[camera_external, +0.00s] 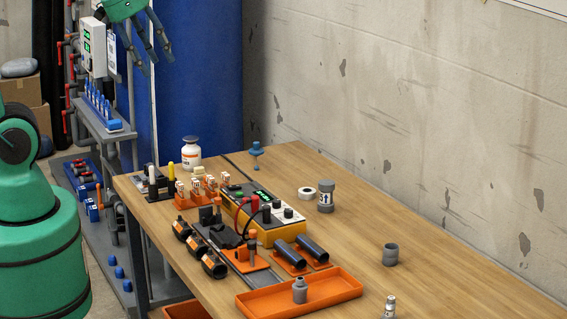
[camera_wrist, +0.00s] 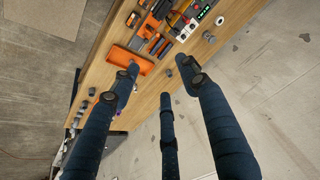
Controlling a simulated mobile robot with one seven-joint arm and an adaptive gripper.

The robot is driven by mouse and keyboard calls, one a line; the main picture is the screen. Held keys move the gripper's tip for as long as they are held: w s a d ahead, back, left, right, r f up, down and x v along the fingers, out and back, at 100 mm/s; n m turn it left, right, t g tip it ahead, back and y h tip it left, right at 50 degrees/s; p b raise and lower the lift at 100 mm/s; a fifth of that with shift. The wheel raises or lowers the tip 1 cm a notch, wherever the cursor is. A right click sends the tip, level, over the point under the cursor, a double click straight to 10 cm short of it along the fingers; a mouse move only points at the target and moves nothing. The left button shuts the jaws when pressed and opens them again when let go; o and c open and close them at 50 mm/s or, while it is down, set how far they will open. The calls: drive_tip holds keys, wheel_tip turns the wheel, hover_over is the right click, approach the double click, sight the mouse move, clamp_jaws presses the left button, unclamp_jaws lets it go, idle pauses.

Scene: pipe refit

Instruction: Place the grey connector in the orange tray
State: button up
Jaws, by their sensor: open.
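A grey stepped connector (camera_external: 300,290) stands upright inside the orange tray (camera_external: 349,289) at the front of the wooden table. The tray also shows in the wrist view (camera_wrist: 113,56), partly covered by a finger. A second grey, cup-like fitting (camera_external: 390,254) stands on bare wood right of the tray. I cannot tell for certain which piece the task's name means. My gripper (camera_external: 151,58) is open and empty, high up at the upper left, well away from both pieces. Its three dark fingers spread apart in the wrist view (camera_wrist: 160,75).
A labelled grey cylinder (camera_external: 326,196), a white ring (camera_external: 307,193) and a yellow meter (camera_external: 277,232) stand behind the tray. Black tubes (camera_external: 291,252) lie in orange holders beside it. A small fitting (camera_external: 389,307) is at the front edge. The table's right side is mostly clear.

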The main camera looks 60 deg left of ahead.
drive_tip(key=s, duration=0.1)
drive_tip(key=s+a+n, duration=0.1)
drive_tip(key=s, duration=0.1)
drive_tip(key=s+a+n, duration=0.1)
drive_tip(key=s, duration=0.1)
drive_tip(key=shift+s+r+t, duration=0.25)
drive_tip(key=shift+r+t, duration=0.1)
drive_tip(key=shift+t, duration=0.05)
drive_tip(key=shift+f+b, duration=1.55)
